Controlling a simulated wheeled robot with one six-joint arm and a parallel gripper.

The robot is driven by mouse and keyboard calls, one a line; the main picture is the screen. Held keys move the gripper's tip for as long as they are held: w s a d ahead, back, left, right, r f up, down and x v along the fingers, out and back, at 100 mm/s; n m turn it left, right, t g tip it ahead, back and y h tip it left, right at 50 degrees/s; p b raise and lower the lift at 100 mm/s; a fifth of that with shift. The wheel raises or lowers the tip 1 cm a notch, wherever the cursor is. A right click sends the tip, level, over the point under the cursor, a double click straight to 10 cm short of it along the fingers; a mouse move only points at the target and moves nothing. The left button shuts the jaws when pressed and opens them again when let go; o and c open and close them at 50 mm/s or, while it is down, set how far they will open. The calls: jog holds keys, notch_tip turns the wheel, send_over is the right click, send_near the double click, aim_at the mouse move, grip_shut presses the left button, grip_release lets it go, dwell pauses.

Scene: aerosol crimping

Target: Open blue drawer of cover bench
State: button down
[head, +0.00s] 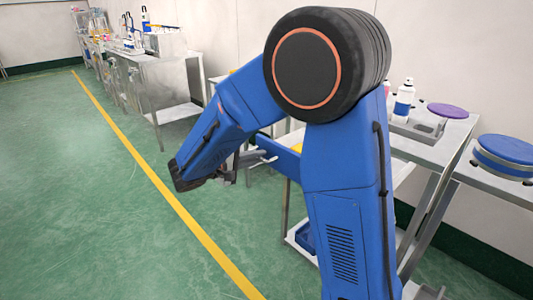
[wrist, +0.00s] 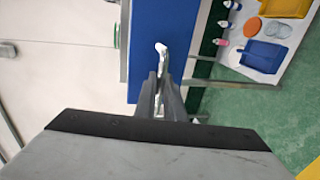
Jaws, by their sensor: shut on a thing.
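The blue drawer (wrist: 160,22) fills the upper middle of the wrist view as a flat blue front. Its pale handle (wrist: 161,48) stands out from that front. My gripper (wrist: 161,82) is shut on the handle, its two grey fingers close together just below it in the picture. In the head view, part of the blue drawer (head: 283,157) shows between my blue arm links, and my arm hides much of the bench around it. I cannot tell how far out the drawer stands.
In the wrist view, a pale shelf at right holds a blue tray (wrist: 262,56), an orange disc (wrist: 252,27) and small bottles. In the head view, benches line the wall, one with a white-blue bottle (head: 404,100) and a purple disc (head: 447,110). Green floor at left is clear.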

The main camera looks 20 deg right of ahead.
jog(key=shift+s+a, duration=0.15)
jog(key=shift+a, duration=0.3)
jog(key=c, duration=1.8)
grip_release()
jog(key=shift+c, duration=0.2)
jog(key=v, duration=1.7)
jog(key=shift+a, duration=0.2)
